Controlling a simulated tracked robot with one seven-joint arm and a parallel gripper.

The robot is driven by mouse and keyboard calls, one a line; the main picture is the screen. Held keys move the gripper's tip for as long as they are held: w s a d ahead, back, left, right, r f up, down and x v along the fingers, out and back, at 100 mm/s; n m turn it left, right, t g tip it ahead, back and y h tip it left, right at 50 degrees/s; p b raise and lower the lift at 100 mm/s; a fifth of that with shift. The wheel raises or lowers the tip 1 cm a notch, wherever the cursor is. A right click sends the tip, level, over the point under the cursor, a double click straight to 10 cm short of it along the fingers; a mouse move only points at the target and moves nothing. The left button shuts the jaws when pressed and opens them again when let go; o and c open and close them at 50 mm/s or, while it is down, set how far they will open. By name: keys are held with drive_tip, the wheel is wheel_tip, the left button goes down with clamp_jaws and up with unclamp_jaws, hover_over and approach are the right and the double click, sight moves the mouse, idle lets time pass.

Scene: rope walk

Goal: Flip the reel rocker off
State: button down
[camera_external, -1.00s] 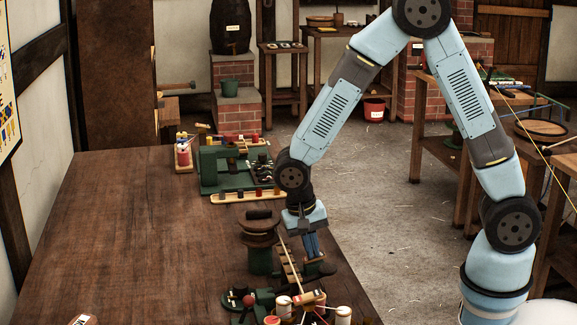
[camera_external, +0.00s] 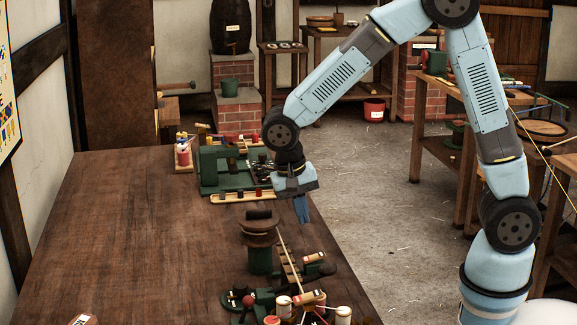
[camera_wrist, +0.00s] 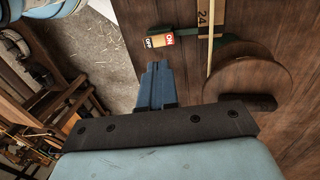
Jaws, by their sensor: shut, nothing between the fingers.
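The reel rocker (camera_wrist: 160,40) shows in the wrist view just beyond my fingertips, with a red ON label and a dark OFF label at its end. I cannot tell which side is pressed down. In the external view, it appears as a small tan piece (camera_external: 314,257) to the right of the ruled bar. The round brown reel (camera_wrist: 240,88) lies to the right of my fingers in the wrist view; it also shows on a green post (camera_external: 259,232). My gripper (camera_external: 303,221) is shut and empty, above and apart from the rocker; its blue fingers (camera_wrist: 156,66) point towards it.
A ruled bar (camera_external: 288,262) runs beside the reel. Green machinery with white spools (camera_external: 342,316) stands at the near edge. A green frame with pegs (camera_external: 209,168) stands farther back. The left of the wooden table (camera_external: 140,240) is largely clear.

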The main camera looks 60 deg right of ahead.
sight(320, 254)
drive_tip(key=shift+v, duration=2.05)
drive_tip(key=shift+s+d+r, duration=0.2)
drive_tip(key=shift+s+d, duration=0.1)
drive_tip(key=shift+d, duration=0.25)
drive_tip(key=x, duration=1.4)
drive_tip(key=shift+d, duration=0.1)
drive_tip(key=shift+s, duration=0.15)
drive_tip(key=shift+s+d+f, duration=0.15)
drive_tip(key=shift+s+f, duration=0.05)
drive_tip(key=shift+f, duration=0.05)
